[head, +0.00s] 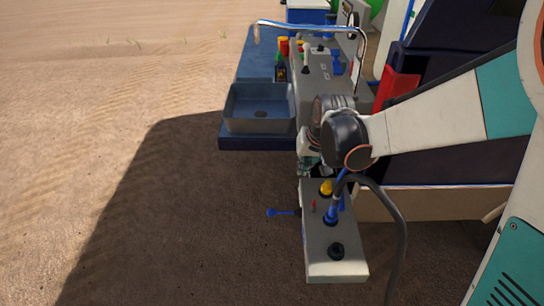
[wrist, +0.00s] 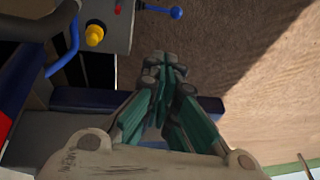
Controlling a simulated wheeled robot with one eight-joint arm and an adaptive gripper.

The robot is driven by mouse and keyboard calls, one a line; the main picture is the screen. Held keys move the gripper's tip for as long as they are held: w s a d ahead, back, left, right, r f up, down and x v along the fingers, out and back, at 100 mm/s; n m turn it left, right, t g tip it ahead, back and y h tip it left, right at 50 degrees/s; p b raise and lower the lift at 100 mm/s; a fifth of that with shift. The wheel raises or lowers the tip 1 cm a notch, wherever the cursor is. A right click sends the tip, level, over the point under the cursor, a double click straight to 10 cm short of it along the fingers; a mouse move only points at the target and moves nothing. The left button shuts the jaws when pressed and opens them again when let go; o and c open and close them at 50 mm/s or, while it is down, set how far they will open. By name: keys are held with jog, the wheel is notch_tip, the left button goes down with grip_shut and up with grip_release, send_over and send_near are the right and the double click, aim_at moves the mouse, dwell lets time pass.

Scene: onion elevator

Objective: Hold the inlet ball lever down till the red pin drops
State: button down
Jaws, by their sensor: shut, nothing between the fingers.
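The blue ball lever (head: 281,212) sticks out to the left from the side of a grey panel box (head: 330,262). Its ball also shows at the top of the wrist view (wrist: 177,13). A small red pin (head: 313,206) stands up on the panel's top and shows near the panel edge in the wrist view (wrist: 118,10). My gripper is shut and empty in the wrist view (wrist: 163,62), with its tips apart from the lever. In the head view it is mostly hidden under my wrist, behind the panel's far end.
A blue-grey basin (head: 259,108) stands beyond. Open sandy ground lies left of the lever.

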jog(key=g, duration=0.1)
send_over(285, 212)
jog(key=s+a, duration=0.1)
jog(key=s, duration=0.1)
notch_tip(285, 212, down, 14)
jog(key=shift+w+a+f+y, duration=0.1)
jog(key=shift+a+f+y, duration=0.25)
jog(key=shift+f, duration=0.2)
jog(key=b+x, duration=0.2)
jog(key=x, duration=0.2)
jog(key=b+x, duration=0.2)
jog(key=x, duration=0.3)
jog(key=b+x, duration=0.1)
jog(key=x, duration=0.4)
jog(key=shift+s+d+f+b, duration=0.1)
jog(key=shift+s+b, duration=0.25)
jog(key=shift+b, duration=0.05)
jog(key=shift+g, duration=0.3)
